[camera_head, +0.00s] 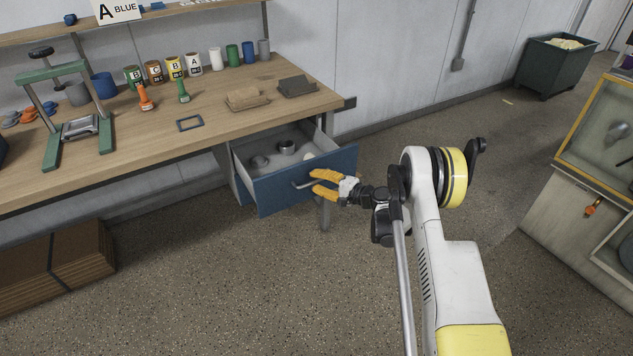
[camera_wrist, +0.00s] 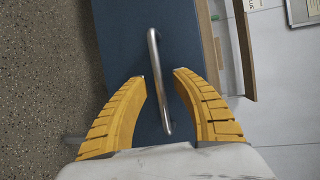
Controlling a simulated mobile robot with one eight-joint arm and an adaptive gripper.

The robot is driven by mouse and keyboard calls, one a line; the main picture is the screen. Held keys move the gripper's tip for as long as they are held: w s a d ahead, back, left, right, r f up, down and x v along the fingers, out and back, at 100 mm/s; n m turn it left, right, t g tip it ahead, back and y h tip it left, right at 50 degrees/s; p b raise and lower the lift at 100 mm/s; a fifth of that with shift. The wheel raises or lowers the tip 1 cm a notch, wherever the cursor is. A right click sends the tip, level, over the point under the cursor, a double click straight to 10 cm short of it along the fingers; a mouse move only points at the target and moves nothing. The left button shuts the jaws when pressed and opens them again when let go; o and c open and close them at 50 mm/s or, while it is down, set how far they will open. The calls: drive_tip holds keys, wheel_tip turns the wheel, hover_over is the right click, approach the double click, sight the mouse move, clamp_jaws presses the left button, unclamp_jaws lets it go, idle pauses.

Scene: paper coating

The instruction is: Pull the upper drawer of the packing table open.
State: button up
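The upper drawer (camera_head: 272,190) of the packing table (camera_head: 225,117) has a blue front and stands pulled out, its inside showing. Its metal bar handle (camera_head: 302,184) is on the front; in the wrist view the handle (camera_wrist: 156,90) runs nearly upright in the picture. My gripper (camera_head: 314,182) has yellow fingers and is at the handle, in front of the drawer. In the wrist view my gripper (camera_wrist: 160,76) is open, with the handle between the two fingertips. A gap shows between the fingertips; I cannot tell whether either touches the bar.
Grey round pieces (camera_head: 286,147) lie in the drawer. Cans (camera_head: 174,67), a green press frame (camera_head: 75,110) and brown stacks (camera_head: 247,98) stand on the tabletop. Cardboard (camera_head: 50,270) lies at lower left. A yellow-framed cabinet (camera_head: 570,160) stands at right. The floor before the drawer is clear.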

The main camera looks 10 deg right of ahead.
drive_tip(key=v, duration=1.2)
drive_tip(key=shift+r, duration=0.1)
drive_tip(key=s+a+r+n+g+h, duration=0.1)
drive_tip(key=s+a+r+n+h, duration=0.2)
drive_tip(key=r, duration=0.4)
drive_tip(key=s+a+r+g, duration=0.2)
drive_tip(key=s+a+r, duration=0.15)
drive_tip(key=r, duration=0.25)
drive_tip(key=s+a+r+n+g+h, duration=0.1)
drive_tip(key=s+a+r+n+h, duration=0.1)
drive_tip(key=s+r, duration=0.35)
drive_tip(key=s+r+n+h, duration=0.2)
drive_tip(key=s+n, duration=0.1)
drive_tip(key=s, duration=0.9)
drive_tip(key=s+d+r+n+h, duration=0.1)
drive_tip(key=s+r+n+h, duration=0.1)
drive_tip(key=s, duration=0.9)
drive_tip(key=shift+s+d+r+n+g+h, duration=0.25)
drive_tip(key=shift+s+r+n+g+h, duration=0.15)
drive_tip(key=shift+h, duration=0.3)
